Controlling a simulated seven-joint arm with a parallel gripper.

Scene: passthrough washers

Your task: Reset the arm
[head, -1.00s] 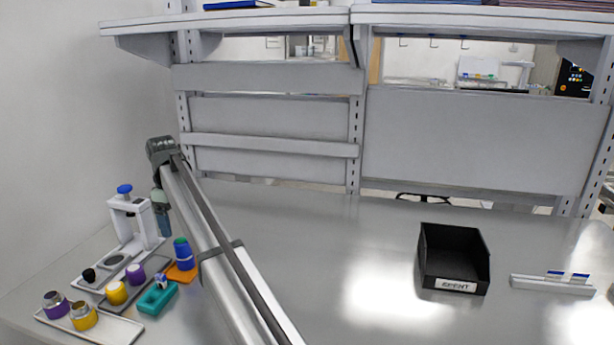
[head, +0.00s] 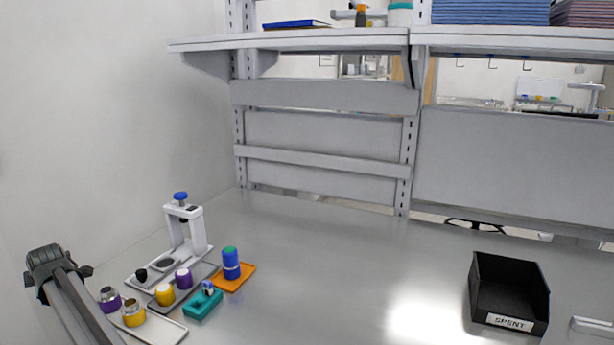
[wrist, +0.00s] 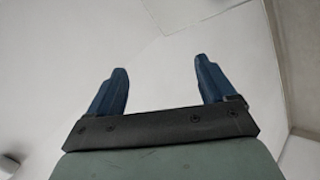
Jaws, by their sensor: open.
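My gripper (wrist: 158,90) shows in the wrist view with its two blue fingers spread wide apart and nothing between them. Behind the fingers that view shows only a pale, plain surface, like wall or ceiling. In the head view my arm rises from the lower left corner, left of the items on the bench. The gripper's fingers cannot be seen in the head view.
A white press stand (head: 195,228), purple and yellow pieces, a teal holder (head: 203,304) and a blue cylinder (head: 231,264) on an orange mat (head: 245,275) crowd the bench's left. A black SPENT bin (head: 510,290) stands right. The middle bench is clear. A shelf (head: 340,42) hangs above.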

